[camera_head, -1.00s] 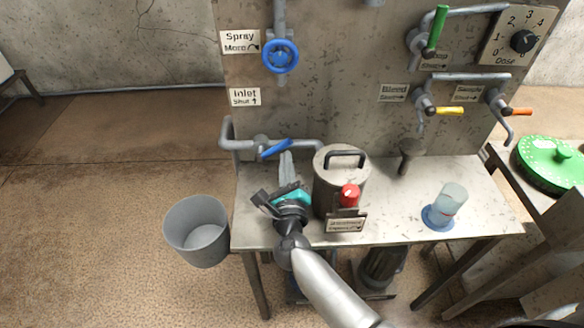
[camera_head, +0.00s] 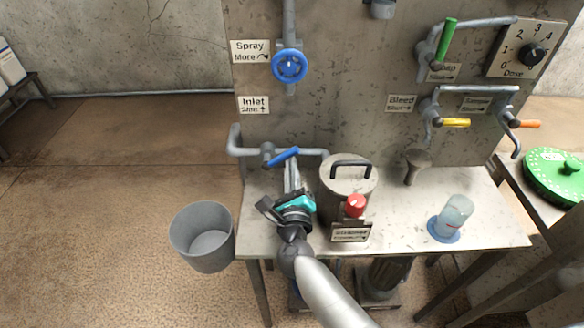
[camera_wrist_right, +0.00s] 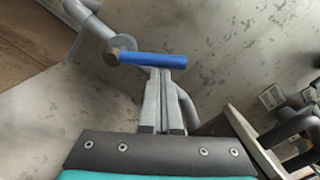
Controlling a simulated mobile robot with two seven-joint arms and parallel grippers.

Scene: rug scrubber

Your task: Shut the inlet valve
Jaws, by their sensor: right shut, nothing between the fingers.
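The inlet valve is a grey pipe (camera_head: 245,151) with a blue lever (camera_head: 284,157), low on the left of the panel. The lever slants a little up to the right in the head view. The Inlet label (camera_head: 253,105) above it reads "Shut" with an upward arrow. My right gripper (camera_head: 291,168) is shut and empty, with its fingertips just below the lever. In the right wrist view, the blue lever (camera_wrist_right: 153,59) lies across just beyond the fingertips (camera_wrist_right: 163,75); I cannot tell whether they touch. My left gripper is not in view.
A grey lidded canister (camera_head: 335,191) with a red knob stands just right of my right gripper. A blue handwheel (camera_head: 289,66) is above the inlet valve. A grey bucket (camera_head: 203,237) is at left. A clear cup (camera_head: 455,213) stands at the table's right.

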